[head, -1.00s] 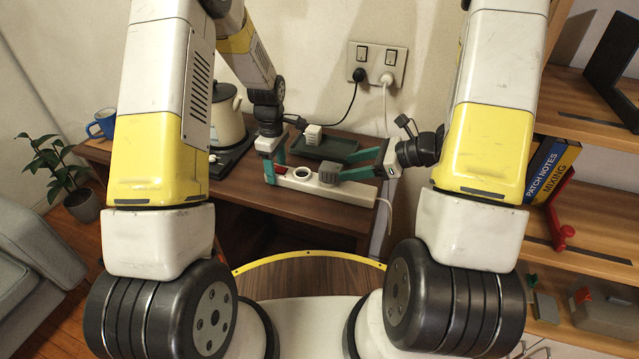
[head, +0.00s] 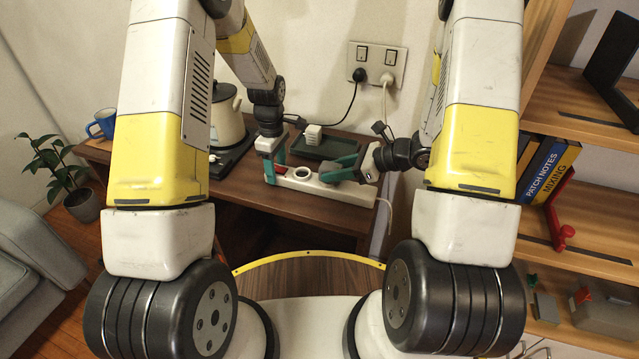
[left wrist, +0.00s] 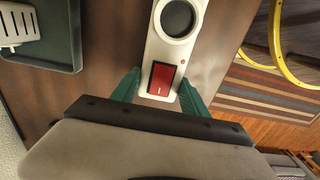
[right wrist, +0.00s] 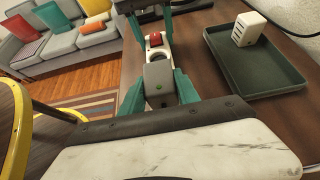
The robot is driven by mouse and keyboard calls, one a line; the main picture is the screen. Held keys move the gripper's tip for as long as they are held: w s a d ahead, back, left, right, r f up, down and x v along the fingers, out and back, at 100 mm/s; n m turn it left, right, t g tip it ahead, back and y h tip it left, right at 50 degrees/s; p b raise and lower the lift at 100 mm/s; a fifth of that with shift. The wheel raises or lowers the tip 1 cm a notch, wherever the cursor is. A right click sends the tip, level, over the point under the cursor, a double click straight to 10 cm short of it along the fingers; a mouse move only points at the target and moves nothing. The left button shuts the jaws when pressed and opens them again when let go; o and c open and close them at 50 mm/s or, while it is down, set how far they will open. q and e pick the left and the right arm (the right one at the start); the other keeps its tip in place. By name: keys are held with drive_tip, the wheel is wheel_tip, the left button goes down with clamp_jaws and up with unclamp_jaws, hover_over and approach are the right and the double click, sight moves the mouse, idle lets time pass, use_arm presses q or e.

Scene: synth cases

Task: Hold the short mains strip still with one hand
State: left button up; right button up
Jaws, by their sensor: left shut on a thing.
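The short white mains strip (head: 355,192) lies on the brown desk, with a red switch (left wrist: 162,78) at one end and a round empty socket (left wrist: 178,18) beside it. My left gripper (head: 275,168) is shut on the switch end, a green finger on each side in the left wrist view (left wrist: 158,92). A grey block, like a plug (right wrist: 159,80), sits on the strip further right. My right gripper (head: 345,168) is tilted over it. In the right wrist view its green fingers (right wrist: 160,92) stand either side of the block and look open.
A dark green tray (right wrist: 255,75) with a white slotted block (right wrist: 251,28) lies behind the strip. A pot (head: 227,118) on a hob stands to the left. A wall socket (head: 377,63) with two plugged cables is behind. Shelves (head: 590,205) stand at the right.

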clamp_jaws()
drive_tip(key=shift+r, duration=1.75)
drive_tip(key=shift+r, duration=0.15)
